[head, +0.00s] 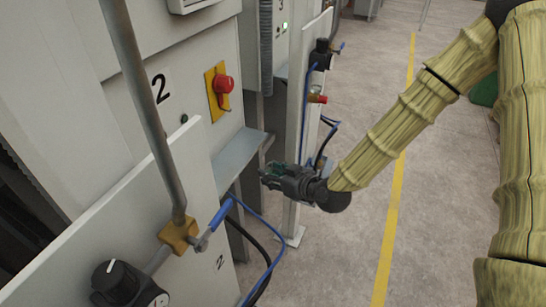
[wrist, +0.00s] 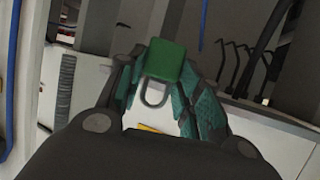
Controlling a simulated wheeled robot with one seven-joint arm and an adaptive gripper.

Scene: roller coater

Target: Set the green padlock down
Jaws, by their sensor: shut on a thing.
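The green padlock (wrist: 165,60) is between the fingertips of my gripper (head: 270,176) in the wrist view. Its green body is at the far end of the fingers and its grey shackle loops toward the wrist camera. My gripper is shut on it, with a teal finger pad on either side. In the head view my gripper is beside the grey ledge (head: 240,158) under panel 2, at its right end. The padlock is too small there to make out apart from the fingers. I cannot tell whether it touches anything beneath.
A red knob on a yellow plate (head: 219,88) is on the panel above the ledge. A white post (head: 296,130) with valves and blue hoses stands close to my gripper. A blue-handled valve (head: 220,214) is at the front. The floor to the right is open, with a yellow line (head: 393,215).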

